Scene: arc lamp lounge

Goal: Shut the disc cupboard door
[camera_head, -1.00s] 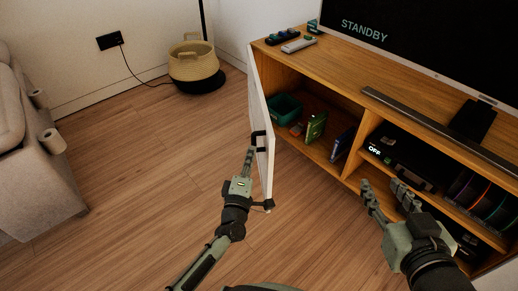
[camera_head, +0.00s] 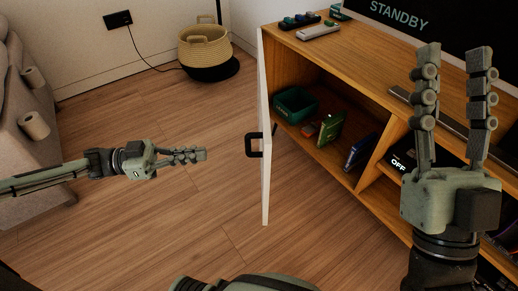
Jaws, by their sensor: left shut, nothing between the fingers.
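The white cupboard door (camera_head: 264,185) stands wide open at the left end of the wooden cabinet (camera_head: 395,208), seen nearly edge-on. Its black handle (camera_head: 252,145) is on the side facing left. My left gripper (camera_head: 203,155) is shut and empty, pointing right, a short gap to the left of the handle and not touching it. My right gripper (camera_head: 455,52) is open and empty, fingers pointing up the picture, in front of the cabinet's right part and hiding some of it.
The open compartment holds a green bin (camera_head: 295,104) and several upright cases (camera_head: 331,127). Remotes (camera_head: 318,31) lie on the cabinet top by the television (camera_head: 400,15). A woven basket (camera_head: 205,47) stands at the back wall. A grey sofa (camera_head: 28,125) is at left. Floor left of the door is clear.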

